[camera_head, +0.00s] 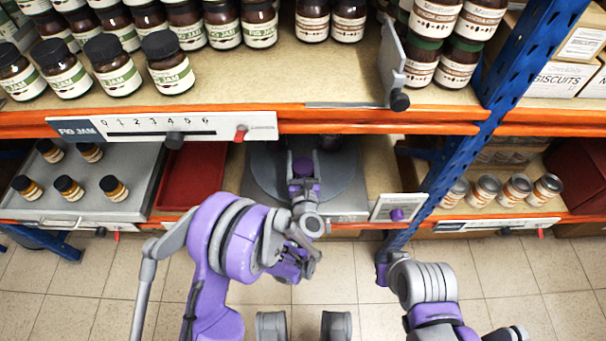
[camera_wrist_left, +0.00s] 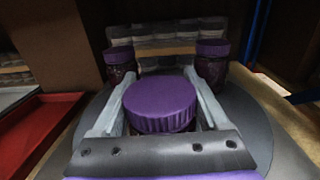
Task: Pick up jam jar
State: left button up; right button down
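A jam jar with a ribbed purple lid (camera_wrist_left: 160,103) stands upright on a round grey turntable (camera_wrist_left: 253,130) on the lower shelf. In the left wrist view it is between the two fingers of my left gripper (camera_wrist_left: 160,95), one finger on each side. I cannot tell whether the fingers touch it. Two more purple-lidded jars stand farther back, one at left (camera_wrist_left: 121,66) and one at right (camera_wrist_left: 211,64). In the head view a purple lid (camera_head: 303,167) shows just beyond my left gripper (camera_head: 304,190). My right gripper is not visible.
A red tray (camera_head: 190,178) and a grey tray with several small jars (camera_head: 125,190) lie left of the turntable. The orange upper shelf edge (camera_head: 350,122) overhangs it. A blue post (camera_head: 470,140) stands at right.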

pick_arm(q)
grip_shut()
jog(key=shift+r, duration=0.15)
